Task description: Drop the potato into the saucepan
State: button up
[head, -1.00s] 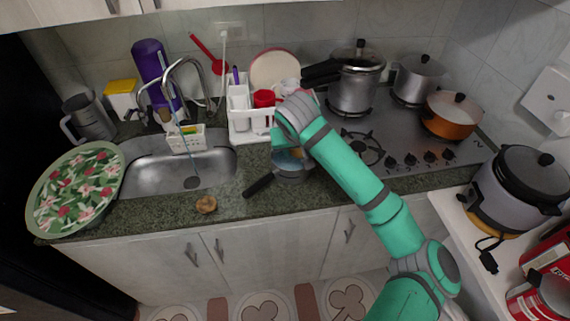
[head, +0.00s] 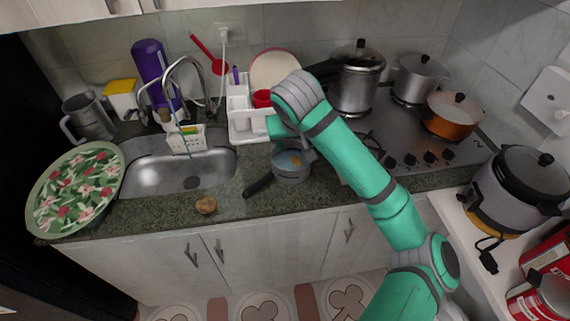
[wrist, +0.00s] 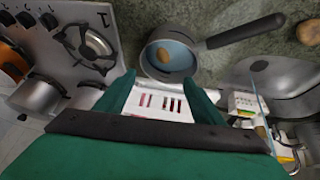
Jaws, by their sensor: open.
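The saucepan (head: 291,175), small and grey with a black handle (head: 259,184), stands on the counter left of the stove. It also shows in the wrist view (wrist: 149,71). An oval tan thing that looks like the potato (wrist: 162,55) lies inside it on the bluish bottom; it shows small in the head view (head: 296,160). My gripper (wrist: 166,82) is open and empty, above and apart from the pan. In the head view my arm's end hides the fingertips. A second brown, roundish thing (head: 206,204) lies on the counter front; I cannot tell what it is.
A white dish rack (head: 245,124) stands behind the pan. The sink (head: 160,178) is at the left and the stove (head: 405,145) at the right, with a pressure cooker (head: 353,92) and other pots. The counter between sink and pan is mostly clear.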

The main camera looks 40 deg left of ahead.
jog(key=v, duration=0.3)
jog(key=shift+s+r, duration=0.1)
jog(key=shift+r, duration=0.15)
jog(key=shift+s+f, duration=0.1)
